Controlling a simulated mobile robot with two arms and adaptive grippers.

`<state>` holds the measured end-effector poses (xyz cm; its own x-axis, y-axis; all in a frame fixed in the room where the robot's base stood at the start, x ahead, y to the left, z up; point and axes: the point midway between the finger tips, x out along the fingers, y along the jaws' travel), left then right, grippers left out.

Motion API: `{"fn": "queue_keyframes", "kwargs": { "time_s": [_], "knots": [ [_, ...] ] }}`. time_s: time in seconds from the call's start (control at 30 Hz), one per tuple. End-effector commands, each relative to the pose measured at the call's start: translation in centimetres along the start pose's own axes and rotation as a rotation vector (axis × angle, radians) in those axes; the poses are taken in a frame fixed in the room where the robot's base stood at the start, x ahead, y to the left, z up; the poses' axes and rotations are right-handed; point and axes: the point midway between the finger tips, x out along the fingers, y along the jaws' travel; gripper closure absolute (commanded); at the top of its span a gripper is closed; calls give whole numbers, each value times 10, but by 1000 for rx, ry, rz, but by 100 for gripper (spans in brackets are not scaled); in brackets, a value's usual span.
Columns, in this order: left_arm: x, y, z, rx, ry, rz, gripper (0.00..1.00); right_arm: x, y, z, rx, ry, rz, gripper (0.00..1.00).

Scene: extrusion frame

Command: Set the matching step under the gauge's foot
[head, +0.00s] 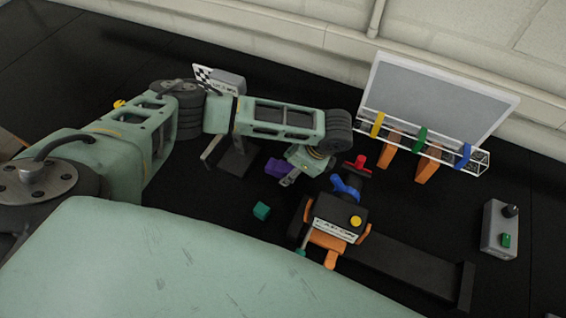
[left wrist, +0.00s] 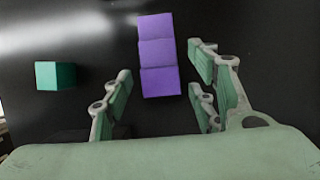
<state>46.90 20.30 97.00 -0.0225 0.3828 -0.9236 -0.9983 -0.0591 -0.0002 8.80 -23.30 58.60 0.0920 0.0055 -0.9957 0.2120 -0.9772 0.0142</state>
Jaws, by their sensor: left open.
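A purple block (head: 275,167) with three step-like segments lies on the black bench, beside my left gripper (head: 290,178). In the left wrist view the purple stepped block (left wrist: 158,52) is ahead of the open fingers, its near end between the tips, with no clear contact. A teal cube (head: 261,211) sits apart from it; it also shows in the left wrist view (left wrist: 55,75), left of the fingers. A dark stand (head: 238,160) is left of the purple block, partly behind my arm. I cannot tell whether it is the gauge, and no gauge foot is clear.
A black device (head: 338,215) with orange clamps and a yellow knob (head: 355,221) is close to the right of my left gripper. A rack (head: 430,150) with coloured clips stands at the back right. A grey button box (head: 500,230) is far right.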

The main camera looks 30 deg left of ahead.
Motion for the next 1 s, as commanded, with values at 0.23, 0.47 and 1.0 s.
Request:
{"fn": "queue_keyframes", "kwargs": {
  "time_s": [0.23,0.47,1.0],
  "knots": [
    [3,0,0,1,0,-1,47,0,0,0,0,0,0,100],
    [2,0,0,1,1,-1,66,0,0,0,-1,0,0,100],
    [2,0,0,0,1,-1,100,0,3,0,-2,-1,3,100]
  ]
}}
